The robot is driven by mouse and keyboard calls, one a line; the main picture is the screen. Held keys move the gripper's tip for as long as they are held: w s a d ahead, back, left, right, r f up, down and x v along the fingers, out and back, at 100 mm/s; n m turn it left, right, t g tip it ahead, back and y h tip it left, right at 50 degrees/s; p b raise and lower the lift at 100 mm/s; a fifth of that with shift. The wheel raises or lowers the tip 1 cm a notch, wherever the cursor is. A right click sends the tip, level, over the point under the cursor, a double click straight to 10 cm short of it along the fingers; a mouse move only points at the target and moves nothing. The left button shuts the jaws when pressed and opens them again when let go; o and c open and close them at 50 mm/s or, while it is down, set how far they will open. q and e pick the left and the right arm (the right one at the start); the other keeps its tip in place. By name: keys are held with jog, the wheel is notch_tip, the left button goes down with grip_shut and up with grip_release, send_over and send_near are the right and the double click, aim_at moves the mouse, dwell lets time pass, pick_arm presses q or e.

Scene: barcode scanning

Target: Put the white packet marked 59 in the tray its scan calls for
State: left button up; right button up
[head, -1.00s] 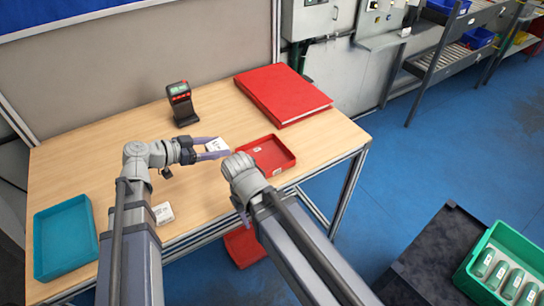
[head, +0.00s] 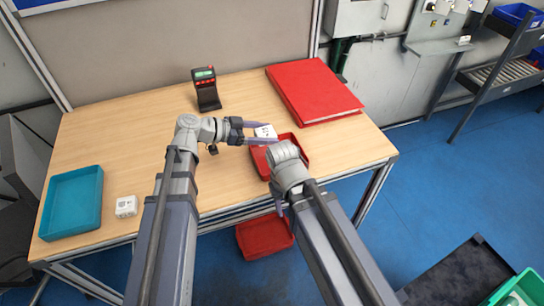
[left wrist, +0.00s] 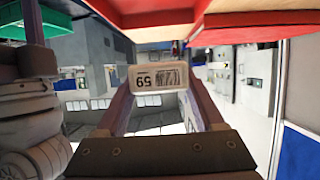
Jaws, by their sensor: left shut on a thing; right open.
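My left gripper (head: 266,133) is shut on the white packet marked 59 (left wrist: 157,79). The label and barcode appear upside down in the left wrist view. In the head view the packet (head: 264,130) overlaps the back edge of the red tray (head: 304,157); its height above the tray is hard to tell. The teal tray (head: 75,203) lies at the table's left. The scanner (head: 206,92) stands at the back, its screen greenish and unreadable. My right gripper (head: 279,206) is mostly hidden by its own arm at the table's front edge and is open.
Another white packet (head: 126,206) lies beside the teal tray. A large red binder (head: 313,92) lies at the back right. A red bin (head: 265,236) is below the table front. A green crate (head: 520,288) is at the lower right. The middle left of the table is clear.

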pick_arm(q)
jog(key=b, duration=0.4)
send_over(266, 161)
notch_tip(266, 161, down, 5)
jog(key=shift+s+f, duration=0.1)
jog(key=shift+f, duration=0.05)
jog(key=shift+f+b, duration=0.15)
jog(key=shift+b, duration=0.15)
notch_tip(266, 161, down, 3)
jog(key=b, duration=0.3)
jog(key=shift+f, duration=0.2)
jog(key=shift+b, duration=0.3)
